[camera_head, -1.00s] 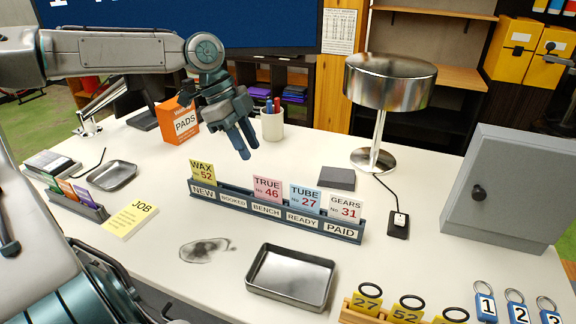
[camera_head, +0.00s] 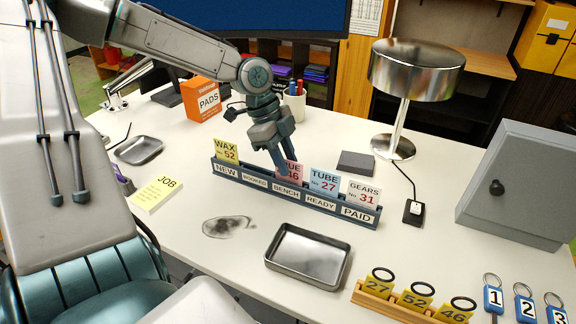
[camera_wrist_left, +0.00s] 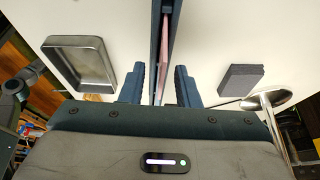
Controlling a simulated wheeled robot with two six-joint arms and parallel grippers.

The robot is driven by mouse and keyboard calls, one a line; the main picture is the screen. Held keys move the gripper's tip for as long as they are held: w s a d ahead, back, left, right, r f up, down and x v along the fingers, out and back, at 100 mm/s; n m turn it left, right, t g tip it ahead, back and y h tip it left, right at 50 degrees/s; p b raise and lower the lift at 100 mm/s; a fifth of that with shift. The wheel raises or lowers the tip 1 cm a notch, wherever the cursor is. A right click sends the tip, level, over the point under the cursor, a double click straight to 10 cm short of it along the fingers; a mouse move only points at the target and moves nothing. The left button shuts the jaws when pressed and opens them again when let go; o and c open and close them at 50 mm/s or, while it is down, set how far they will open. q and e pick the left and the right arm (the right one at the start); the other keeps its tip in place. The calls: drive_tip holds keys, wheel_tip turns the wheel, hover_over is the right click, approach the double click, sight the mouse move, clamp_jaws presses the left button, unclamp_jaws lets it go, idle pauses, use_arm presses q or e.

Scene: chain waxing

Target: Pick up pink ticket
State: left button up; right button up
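The pink ticket (camera_head: 295,171), marked TRUE 46, stands upright in the BENCH slot of the dark ticket rack (camera_head: 327,211). My left gripper (camera_head: 283,169) is over the rack at this ticket, pointing down, and its fingers hide part of the ticket. In the left wrist view the pink ticket (camera_wrist_left: 165,58) shows as a thin edge between the two fingers (camera_wrist_left: 158,84). The fingers are apart, with a gap on either side of the ticket. My right gripper is not in view.
Yellow WAX (camera_head: 226,150), blue TUBE (camera_head: 325,182) and white GEARS (camera_head: 363,193) tickets stand in the same rack. A metal tray (camera_head: 307,282) lies in front. A dark block (camera_head: 356,163) and a lamp (camera_head: 403,105) are behind. Clear table surrounds the stained patch (camera_head: 227,226).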

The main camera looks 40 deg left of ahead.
sight(292, 169)
use_arm(q)
drive_tip(key=shift+p+x, duration=0.4)
drive_tip(key=shift+x, duration=1.15)
drive_tip(key=shift+w, duration=0.1)
drive_tip(key=shift+r, duration=0.1)
drive_tip(key=shift+d, duration=0.1)
clamp_jaws()
